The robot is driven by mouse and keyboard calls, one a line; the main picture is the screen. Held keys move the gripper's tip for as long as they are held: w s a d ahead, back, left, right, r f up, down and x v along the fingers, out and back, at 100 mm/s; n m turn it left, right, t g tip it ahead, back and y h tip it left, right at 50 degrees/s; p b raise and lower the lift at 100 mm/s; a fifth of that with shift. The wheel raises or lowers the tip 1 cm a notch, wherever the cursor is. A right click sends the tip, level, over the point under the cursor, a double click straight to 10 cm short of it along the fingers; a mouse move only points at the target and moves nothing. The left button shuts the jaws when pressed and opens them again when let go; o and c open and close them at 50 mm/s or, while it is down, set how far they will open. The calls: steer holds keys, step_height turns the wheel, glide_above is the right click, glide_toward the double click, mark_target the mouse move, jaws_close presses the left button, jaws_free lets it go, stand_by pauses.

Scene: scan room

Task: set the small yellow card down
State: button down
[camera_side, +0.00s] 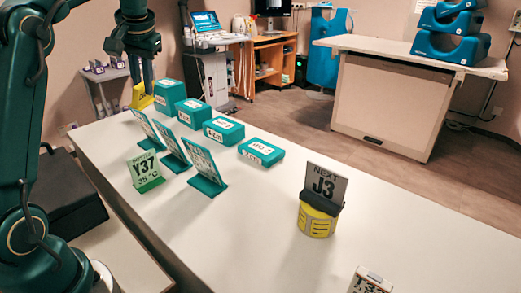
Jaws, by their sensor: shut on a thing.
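The small yellow card (142,96) is at the far left end of the white table (300,225). My gripper (147,84) points down at the card from above and is shut on it. The card's lower edge is close to the table's far left corner. I cannot tell whether it touches the table top. My fingers hide part of the card.
Several teal boxes (223,130) stand in a row right of the card. Teal-based upright panels (205,168) and a green Y37 card (145,172) stand nearer. The table's middle front is clear.

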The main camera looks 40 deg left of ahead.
steer(key=s+d+m+t+h, duration=0.1)
steer(key=s+d+m, duration=0.15)
steer(key=d, duration=0.75)
steer(key=s+d+m+t, duration=0.1)
steer(key=d+m, duration=0.2)
steer(key=d, duration=0.8)
steer(key=w+a+f+h, duration=0.1)
steer(key=w+a+h, duration=0.25)
steer(key=w, duration=0.35)
steer(key=shift+m, duration=0.25)
steer(key=w+d+f, duration=0.1)
steer(key=d+f, duration=0.1)
steer(key=d, duration=0.1)
steer(key=w+d+f, duration=0.1)
steer(key=d+f, duration=0.2)
steer(key=d, duration=0.1)
steer(key=w+d+f, duration=0.2)
steer(key=d, duration=0.1)
steer(key=shift+d+f, duration=0.15)
steer(key=shift+d, duration=0.05)
steer(key=shift+f, duration=2)
steer(key=shift+f, duration=0.15)
steer(key=c, duration=0.8)
jaws_free()
